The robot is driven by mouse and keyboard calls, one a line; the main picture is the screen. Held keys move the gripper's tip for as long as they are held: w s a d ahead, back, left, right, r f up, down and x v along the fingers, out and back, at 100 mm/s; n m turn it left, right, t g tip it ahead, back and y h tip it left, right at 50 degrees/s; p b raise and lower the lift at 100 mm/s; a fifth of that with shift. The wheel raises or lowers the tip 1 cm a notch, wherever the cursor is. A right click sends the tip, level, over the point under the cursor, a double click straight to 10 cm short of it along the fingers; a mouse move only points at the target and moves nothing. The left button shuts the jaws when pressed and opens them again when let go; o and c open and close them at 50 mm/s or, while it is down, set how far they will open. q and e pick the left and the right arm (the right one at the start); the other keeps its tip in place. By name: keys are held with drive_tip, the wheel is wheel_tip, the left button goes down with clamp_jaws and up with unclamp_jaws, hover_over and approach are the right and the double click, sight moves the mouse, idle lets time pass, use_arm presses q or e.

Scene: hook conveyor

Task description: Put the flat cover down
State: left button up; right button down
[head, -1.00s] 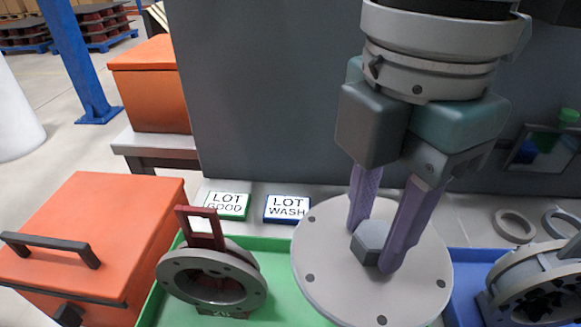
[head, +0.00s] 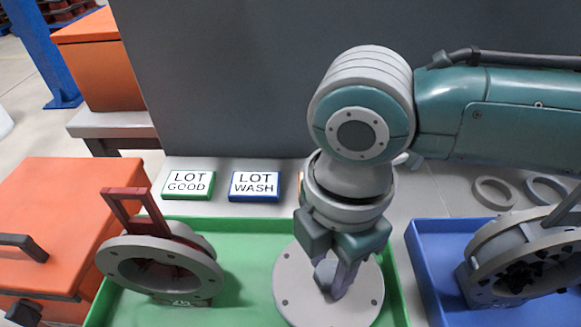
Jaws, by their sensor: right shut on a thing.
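The flat cover (head: 296,283) is a round grey plate with small holes near its rim and a hexagonal knob in the middle. It is over the right part of the green tray (head: 240,232) in the head view. I cannot tell whether it touches the tray floor. My right gripper (head: 334,283) points down from above and is shut on the knob, which its fingers partly hide. My left gripper is not in view.
A grey ring-shaped housing with a red handle (head: 133,207) stands in the green tray, left of the cover. A blue tray (head: 428,262) at right holds another housing (head: 520,262). Signs LOT GOOD (head: 188,185) and LOT WASH (head: 255,186) and two loose rings (head: 495,192) lie behind. Orange boxes (head: 60,215) stand left.

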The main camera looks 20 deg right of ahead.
sight(329, 270)
drive_tip(key=shift+f+b, duration=0.5)
drive_tip(key=shift+f, duration=1.4)
